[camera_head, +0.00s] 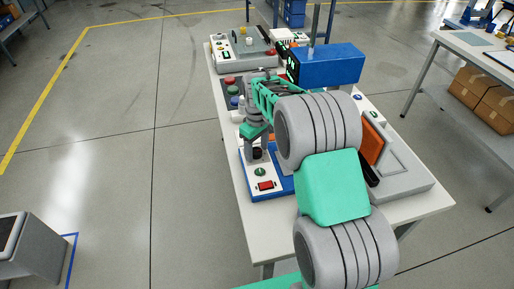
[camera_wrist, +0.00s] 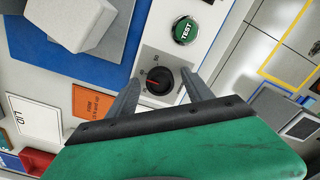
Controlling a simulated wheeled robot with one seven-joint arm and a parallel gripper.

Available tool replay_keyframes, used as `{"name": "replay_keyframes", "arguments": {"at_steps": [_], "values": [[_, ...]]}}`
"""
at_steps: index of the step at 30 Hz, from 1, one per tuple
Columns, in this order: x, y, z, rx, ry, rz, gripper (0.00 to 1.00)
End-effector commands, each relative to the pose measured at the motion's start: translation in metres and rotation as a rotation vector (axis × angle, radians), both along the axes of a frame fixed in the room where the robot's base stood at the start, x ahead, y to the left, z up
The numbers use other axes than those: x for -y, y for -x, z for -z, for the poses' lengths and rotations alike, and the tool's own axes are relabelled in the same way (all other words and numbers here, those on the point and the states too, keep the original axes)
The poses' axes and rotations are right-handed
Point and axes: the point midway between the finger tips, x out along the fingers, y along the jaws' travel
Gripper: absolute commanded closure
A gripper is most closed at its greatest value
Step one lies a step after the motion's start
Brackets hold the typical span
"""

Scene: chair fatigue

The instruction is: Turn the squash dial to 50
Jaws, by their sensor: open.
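In the wrist view the pointer points left, and small printed numbers sit left of and above the knob, too small to read surely. My gripper (camera_wrist: 160,86) is open, with one finger on each side of the knob. I cannot tell whether the fingers touch it. In the head view my gripper (camera_head: 257,140) is over the blue-and-white station, with the dark knob (camera_head: 257,153) just below it.
A red switch (camera_head: 265,185) lies nearer the table edge. A blue box (camera_head: 328,63) stands behind my arm. An orange label (camera_wrist: 94,102) lies left of the dial.

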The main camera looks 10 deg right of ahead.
Motion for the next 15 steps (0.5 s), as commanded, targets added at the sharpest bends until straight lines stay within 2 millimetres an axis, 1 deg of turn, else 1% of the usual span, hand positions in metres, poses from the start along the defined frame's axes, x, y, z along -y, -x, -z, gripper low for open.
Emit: {"name": "replay_keyframes", "arguments": {"at_steps": [3,4,15], "values": [[0.0006,0.0001,0.0,0.0,0.0,0.002,0.41],[0.0007,0.0,0.0,0.0,0.0,0.002,0.42],[0.0006,0.0001,-0.0003,0.0,0.0,0.002,0.73]]}}
